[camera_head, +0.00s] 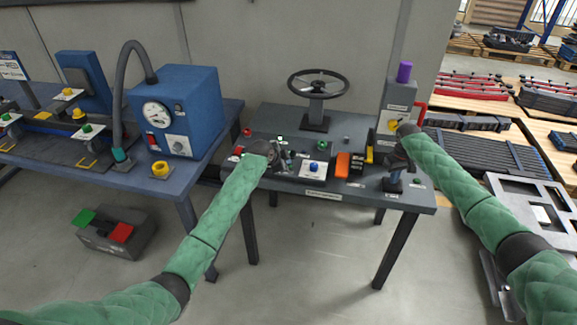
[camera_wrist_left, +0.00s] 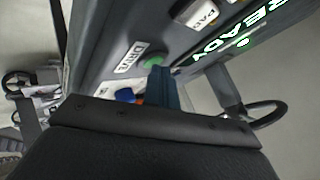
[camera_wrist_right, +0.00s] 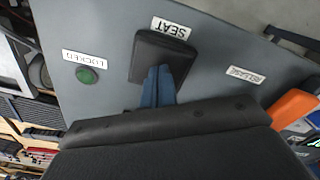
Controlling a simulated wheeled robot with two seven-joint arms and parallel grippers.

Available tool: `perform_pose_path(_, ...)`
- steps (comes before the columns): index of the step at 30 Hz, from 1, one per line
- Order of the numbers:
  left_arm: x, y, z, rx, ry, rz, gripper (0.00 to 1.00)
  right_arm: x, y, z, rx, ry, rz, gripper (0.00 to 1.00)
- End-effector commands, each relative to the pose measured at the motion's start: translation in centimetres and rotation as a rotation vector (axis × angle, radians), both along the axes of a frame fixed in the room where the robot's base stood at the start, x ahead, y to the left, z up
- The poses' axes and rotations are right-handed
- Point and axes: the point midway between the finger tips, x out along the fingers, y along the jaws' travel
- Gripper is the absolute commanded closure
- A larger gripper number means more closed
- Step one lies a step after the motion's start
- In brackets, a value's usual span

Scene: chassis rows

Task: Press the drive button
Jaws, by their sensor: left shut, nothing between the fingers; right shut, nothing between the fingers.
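The drive button is a round green button (camera_wrist_left: 152,61) beside a white DRIVE label (camera_wrist_left: 132,57) in the left wrist view. The tips of my left gripper (camera_wrist_left: 158,71) are shut and empty, right at its edge; I cannot tell whether they touch it. In the head view my left gripper (camera_head: 283,160) is over the left part of the grey console (camera_head: 322,126), and I cannot make out the button there. My right gripper (camera_wrist_right: 160,70) is shut and empty, with its tips at a black block (camera_wrist_right: 165,57) labelled SEAT; in the head view it points down at the console's right end (camera_head: 393,184).
A lit green READY display (camera_wrist_left: 235,33) is near the button. A blue button (camera_head: 314,166), an orange block (camera_head: 343,164), a steering wheel (camera_head: 318,83) and a grey post with a purple top (camera_head: 404,72) stand on the console. A blue machine (camera_head: 190,100) is at left.

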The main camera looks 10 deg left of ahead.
Motion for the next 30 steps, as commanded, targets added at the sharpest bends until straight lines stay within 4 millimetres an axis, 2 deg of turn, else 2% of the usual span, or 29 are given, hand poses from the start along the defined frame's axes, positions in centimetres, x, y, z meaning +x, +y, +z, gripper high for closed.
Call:
perform_pose_path(8,0.0,0.0,0.1,0.001,0.001,0.0,1.0,-0.1,0.0,-0.2,-0.001,0.002,0.0,1.0)
perform_pose_path(18,0.0,0.0,1.5,0.0,0.001,-0.001,1.0,-0.1,0.0,-0.2,-0.001,0.002,0.0,1.0)
perform_pose_path(30,0.0,0.0,1.8,0.0,0.0,0.0,1.0,-0.1,0.0,-0.2,-0.001,0.002,0.0,1.0)
